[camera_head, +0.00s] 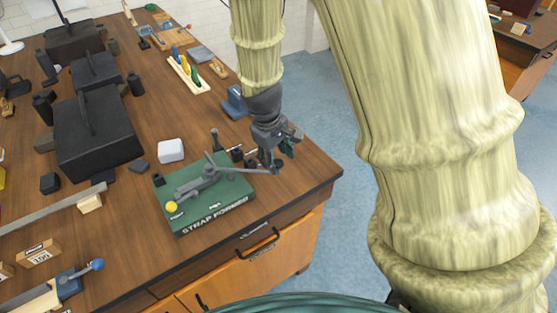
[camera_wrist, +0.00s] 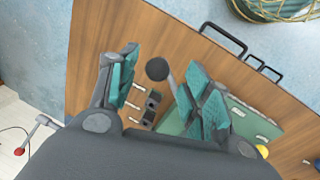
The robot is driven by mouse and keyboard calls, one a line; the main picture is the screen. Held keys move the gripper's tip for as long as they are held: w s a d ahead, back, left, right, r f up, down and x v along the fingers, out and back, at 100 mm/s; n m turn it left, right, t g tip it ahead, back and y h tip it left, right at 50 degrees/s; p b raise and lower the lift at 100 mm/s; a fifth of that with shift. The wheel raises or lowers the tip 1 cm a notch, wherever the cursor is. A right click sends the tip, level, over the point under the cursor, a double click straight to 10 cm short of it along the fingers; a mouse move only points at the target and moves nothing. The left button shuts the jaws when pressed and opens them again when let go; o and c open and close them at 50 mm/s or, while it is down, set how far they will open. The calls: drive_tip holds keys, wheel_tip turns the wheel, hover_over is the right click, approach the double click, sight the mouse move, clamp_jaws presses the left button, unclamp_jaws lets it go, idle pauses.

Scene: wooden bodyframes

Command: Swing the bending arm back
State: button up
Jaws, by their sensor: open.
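The strap former has a green base plate (camera_head: 232,193) near the table's front right corner, with grey metal fittings and a yellow knob (camera_head: 171,207) at its left. Its grey bending arm (camera_head: 243,170) reaches right from the pivot towards my gripper (camera_head: 275,160). In the wrist view, a black ball knob (camera_wrist: 157,69) on a grey rod shows between the teal pads of my open gripper (camera_wrist: 158,88). I cannot tell whether a pad touches it. The green plate (camera_wrist: 250,122) is partly hidden behind the right finger there.
Drawer handles (camera_head: 259,241) stick out from the table front. The floor (camera_head: 335,215) to the right is clear.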

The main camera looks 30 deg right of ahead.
wheel_tip(320, 180, up, 9)
drive_tip(key=a, duration=0.1)
drive_tip(key=shift+s+a, duration=0.3)
drive_tip(key=shift+a, duration=0.1)
drive_tip(key=shift+r, duration=0.1)
idle(0.4)
